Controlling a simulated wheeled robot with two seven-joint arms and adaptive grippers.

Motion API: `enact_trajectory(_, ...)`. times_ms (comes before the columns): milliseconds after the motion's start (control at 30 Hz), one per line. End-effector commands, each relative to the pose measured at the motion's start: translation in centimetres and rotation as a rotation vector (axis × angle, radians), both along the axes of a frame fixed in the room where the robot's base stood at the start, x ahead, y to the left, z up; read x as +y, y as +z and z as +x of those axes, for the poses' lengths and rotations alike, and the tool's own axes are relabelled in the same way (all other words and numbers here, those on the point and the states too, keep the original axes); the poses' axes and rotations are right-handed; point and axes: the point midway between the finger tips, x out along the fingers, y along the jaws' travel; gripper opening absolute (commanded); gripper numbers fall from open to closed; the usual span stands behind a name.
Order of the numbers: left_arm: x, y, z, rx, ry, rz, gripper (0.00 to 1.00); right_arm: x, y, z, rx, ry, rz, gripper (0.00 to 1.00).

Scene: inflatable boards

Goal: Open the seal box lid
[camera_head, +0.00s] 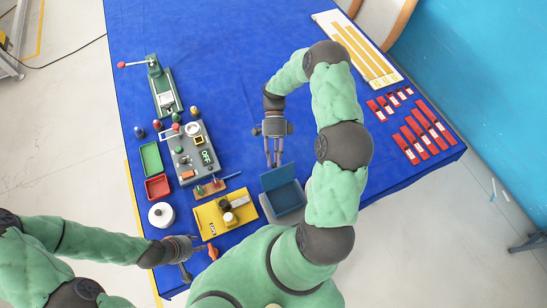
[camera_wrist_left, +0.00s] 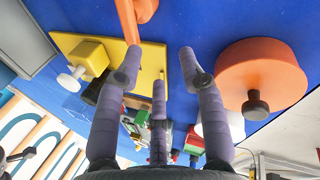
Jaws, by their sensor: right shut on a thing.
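The seal box (camera_head: 287,200) is a blue-grey box right of the yellow board. Its blue lid (camera_head: 278,176) stands raised at the far side, tilted back from the box. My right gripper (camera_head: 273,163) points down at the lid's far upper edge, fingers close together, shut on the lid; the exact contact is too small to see. My left gripper (camera_head: 196,260) is at the front left table edge, away from the box. In the left wrist view its fingers (camera_wrist_left: 160,65) are spread and empty, with an orange handle-like part (camera_wrist_left: 129,20) just beyond them.
A yellow board (camera_head: 205,226) with small parts lies left of the box. A green-grey switch panel (camera_head: 190,155), green tray (camera_head: 150,159), red tray (camera_head: 157,188) and white roll (camera_head: 161,215) are further left. An orange disc (camera_wrist_left: 262,75) is near my left gripper.

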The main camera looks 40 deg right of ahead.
Motion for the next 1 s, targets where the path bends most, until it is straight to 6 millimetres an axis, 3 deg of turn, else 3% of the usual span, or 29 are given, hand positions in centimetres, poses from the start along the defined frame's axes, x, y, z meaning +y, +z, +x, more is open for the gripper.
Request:
enact_trajectory(33, 0.0, -0.2, 0.0, 0.0, 0.0, 0.0, 0.4, 0.3, -1.3, -0.4, -0.004, 0.004, -0.003, 0.0)
enact_trajectory(433, 0.0, -0.2, 0.0, 0.0, 0.0, 0.0, 0.4, 0.3, -1.3, -0.5, -0.001, 0.004, -0.004, 0.0)
enact_trajectory(467, 0.0, -0.2, 0.0, 0.0, 0.0, 0.0, 0.4, 0.3, -1.3, -0.5, 0.0, 0.005, -0.003, 0.31)
enact_trajectory(500, 0.0, -0.2, 0.0, 0.0, 0.0, 0.0, 0.4, 0.3, -1.3, -0.5, 0.0, 0.005, -0.003, 0.42)
enact_trajectory(533, 0.0, -0.2, 0.0, 0.0, 0.0, 0.0, 0.4, 0.3, -1.3, -0.5, -0.001, 0.004, -0.004, 0.46)
enact_trajectory(1000, 0.0, -0.1, 0.0, 0.0, 0.0, 0.0, 0.4, -0.6, -0.2, 0.9, -0.009, -0.001, -0.007, 0.46)
